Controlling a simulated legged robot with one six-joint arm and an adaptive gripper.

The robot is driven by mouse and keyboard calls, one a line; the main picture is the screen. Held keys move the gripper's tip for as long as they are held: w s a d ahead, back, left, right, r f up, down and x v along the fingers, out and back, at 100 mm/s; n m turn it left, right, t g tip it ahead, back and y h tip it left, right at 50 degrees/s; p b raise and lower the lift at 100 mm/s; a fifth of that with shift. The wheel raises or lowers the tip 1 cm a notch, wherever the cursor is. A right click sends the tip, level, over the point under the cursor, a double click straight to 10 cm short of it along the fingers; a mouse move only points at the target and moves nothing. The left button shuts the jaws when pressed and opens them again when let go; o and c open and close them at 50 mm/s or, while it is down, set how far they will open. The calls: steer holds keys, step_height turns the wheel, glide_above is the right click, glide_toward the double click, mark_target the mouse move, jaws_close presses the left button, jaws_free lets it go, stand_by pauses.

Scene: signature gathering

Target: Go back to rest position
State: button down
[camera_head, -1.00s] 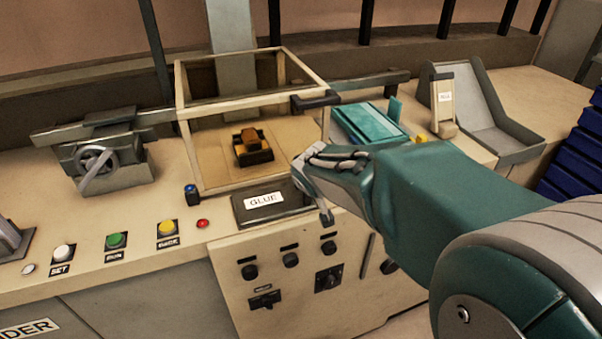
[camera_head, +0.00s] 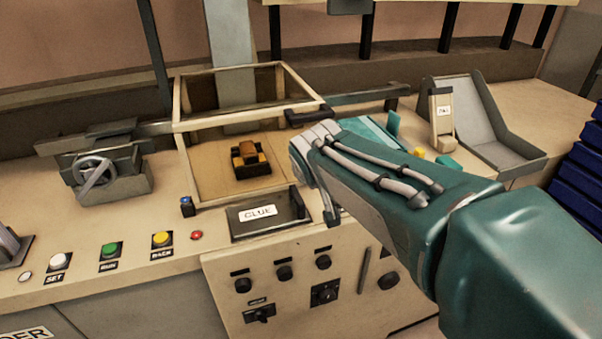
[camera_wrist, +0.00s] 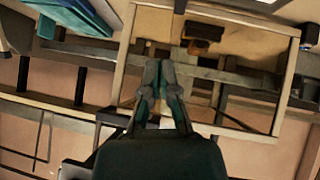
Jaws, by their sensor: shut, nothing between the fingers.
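My gripper (camera_wrist: 159,72) is shut and empty in the wrist view, its two fingers together in front of the framed glue box. In the head view my teal and grey arm reaches in from the right, its end beside the front right of the glue box (camera_head: 187,165), and the fingertips are hard to make out there. The box is a light frame with a dark handle. A small orange and black piece (camera_head: 250,158) sits inside it. It also shows in the wrist view (camera_wrist: 203,35).
Buttons (camera_head: 110,250) line the counter at left, near a vise-like device with a handwheel (camera_head: 105,172). A grey chute (camera_head: 490,125) stands at right, with blue stacked bins (camera_head: 577,165) beyond. Knobs cover the front panel (camera_head: 300,285).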

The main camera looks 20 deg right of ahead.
steer(key=s+a+f+g+y, duration=0.1)
steer(key=s+a+f, duration=0.1)
steer(key=s, duration=0.8)
steer(key=s+a+f+m+g+y, duration=0.1)
steer(key=s+a+f+g, duration=0.1)
steer(key=s, duration=0.7)
steer(key=shift+s+f+g, duration=0.3)
steer(key=shift+s+f, duration=0.05)
steer(key=shift+f, duration=0.35)
steer(key=shift+a, duration=0.3)
steer(key=shift+d, duration=0.15)
